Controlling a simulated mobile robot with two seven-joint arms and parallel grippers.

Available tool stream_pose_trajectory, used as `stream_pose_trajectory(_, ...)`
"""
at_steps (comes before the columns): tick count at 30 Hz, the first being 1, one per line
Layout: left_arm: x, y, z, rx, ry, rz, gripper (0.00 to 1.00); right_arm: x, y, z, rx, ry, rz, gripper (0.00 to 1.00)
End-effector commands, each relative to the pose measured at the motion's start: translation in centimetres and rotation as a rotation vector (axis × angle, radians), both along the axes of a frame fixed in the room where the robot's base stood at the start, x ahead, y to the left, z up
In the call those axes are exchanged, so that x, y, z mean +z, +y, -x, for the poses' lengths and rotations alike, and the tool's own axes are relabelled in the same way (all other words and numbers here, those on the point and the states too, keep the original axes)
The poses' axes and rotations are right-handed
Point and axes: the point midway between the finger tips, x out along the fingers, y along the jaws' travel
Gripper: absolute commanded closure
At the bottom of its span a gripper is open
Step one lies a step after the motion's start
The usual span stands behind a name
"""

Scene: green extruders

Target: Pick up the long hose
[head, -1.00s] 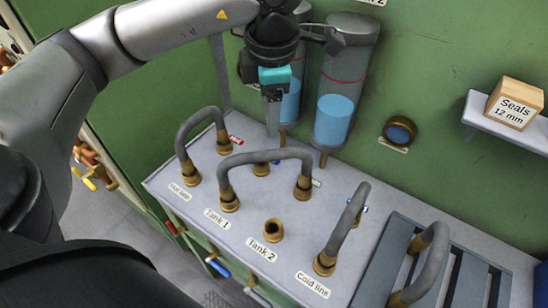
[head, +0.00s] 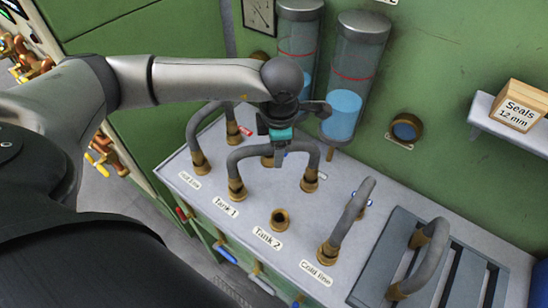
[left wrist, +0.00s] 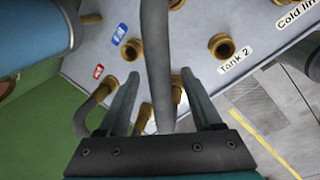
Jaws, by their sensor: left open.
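The longest-looking hose is a grey arch (head: 245,153) with brass ends, standing on the bench top from the Tank 1 port to a port further right. My left gripper (head: 279,158) is over the top of this arch in the head view, pointing down. In the left wrist view, the open left gripper (left wrist: 160,76) has one finger on each side of the grey hose (left wrist: 157,45). The fingers look apart from it, though contact is hard to judge. My right gripper is not in view.
Shorter hoses stand at the hot line (head: 196,135) and cold line (head: 346,222). Another hose (head: 433,258) lies on the slatted rack (head: 372,277) at right. An empty brass port (head: 279,219) is at Tank 2. Two glass tanks (head: 345,75) stand close behind the gripper.

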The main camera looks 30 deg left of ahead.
Motion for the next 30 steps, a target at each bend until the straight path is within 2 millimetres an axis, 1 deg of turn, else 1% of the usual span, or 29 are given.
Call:
stream_pose_trajectory(3, -0.58, 0.05, -0.09, 0.0, 0.0, 0.0, 0.34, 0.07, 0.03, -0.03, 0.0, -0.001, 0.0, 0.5)
stream_pose_trajectory(9, -0.59, 0.04, -0.09, -0.001, -0.001, 0.001, 0.35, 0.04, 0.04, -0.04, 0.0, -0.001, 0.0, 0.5)
stream_pose_trajectory(26, -0.54, 0.04, -0.09, -0.001, -0.001, 0.001, 0.98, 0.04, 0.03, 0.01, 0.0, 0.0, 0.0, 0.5)
stream_pose_trajectory(27, -0.54, 0.05, -0.1, -0.001, -0.001, 0.001, 1.0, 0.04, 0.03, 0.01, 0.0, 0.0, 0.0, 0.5)
stream_pose_trajectory(30, -0.53, 0.05, -0.1, 0.0, -0.001, 0.001, 1.0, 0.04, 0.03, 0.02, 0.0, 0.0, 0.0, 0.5)
